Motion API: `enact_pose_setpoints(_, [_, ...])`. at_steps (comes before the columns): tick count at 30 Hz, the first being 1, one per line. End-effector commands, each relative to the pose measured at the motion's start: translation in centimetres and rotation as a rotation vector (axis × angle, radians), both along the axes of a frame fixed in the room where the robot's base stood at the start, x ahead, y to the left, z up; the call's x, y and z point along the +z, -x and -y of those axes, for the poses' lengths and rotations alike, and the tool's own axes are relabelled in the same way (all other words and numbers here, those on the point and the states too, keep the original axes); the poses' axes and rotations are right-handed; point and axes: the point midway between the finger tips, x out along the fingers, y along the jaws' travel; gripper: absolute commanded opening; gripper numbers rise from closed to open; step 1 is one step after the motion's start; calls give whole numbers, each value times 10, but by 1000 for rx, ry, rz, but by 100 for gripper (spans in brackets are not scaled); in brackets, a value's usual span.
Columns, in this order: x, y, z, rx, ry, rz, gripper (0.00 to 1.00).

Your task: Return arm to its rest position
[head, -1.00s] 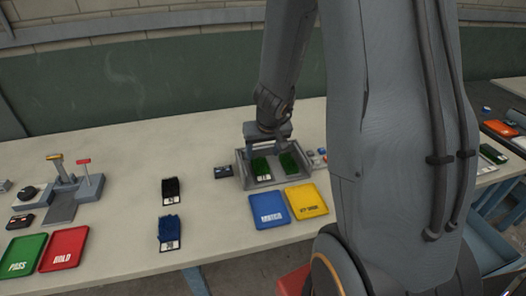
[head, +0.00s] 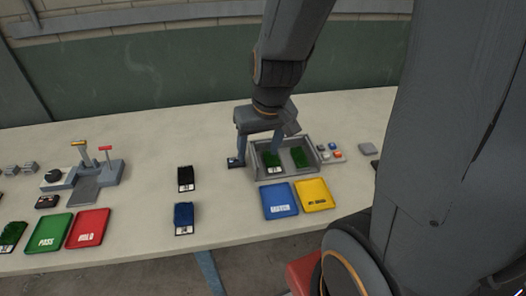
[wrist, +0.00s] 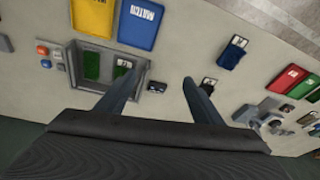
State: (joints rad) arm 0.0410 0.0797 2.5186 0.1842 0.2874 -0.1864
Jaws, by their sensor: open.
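My gripper (head: 258,152) is open and empty, its two fingers spread and pointing down. In the head view it appears at the left end of a grey tray (head: 314,150) holding two green turf samples, the left one (head: 271,162) and the right one (head: 301,158). My arm reaches down from the top of the head view.
A blue tray (head: 280,201) and a yellow one (head: 314,194) lie in front. A black sample (head: 186,178) and a blue one (head: 185,217) lie left. Farther left are green (head: 50,232) and red (head: 88,228) trays and a grey fixture (head: 110,172). Small buttons (head: 336,154) sit right.

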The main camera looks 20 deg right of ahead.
Motion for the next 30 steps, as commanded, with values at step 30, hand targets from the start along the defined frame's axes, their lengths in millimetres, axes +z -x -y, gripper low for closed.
enact_pose_setpoints(30, [-75, 28, -4, 20, 45, -125, 61])
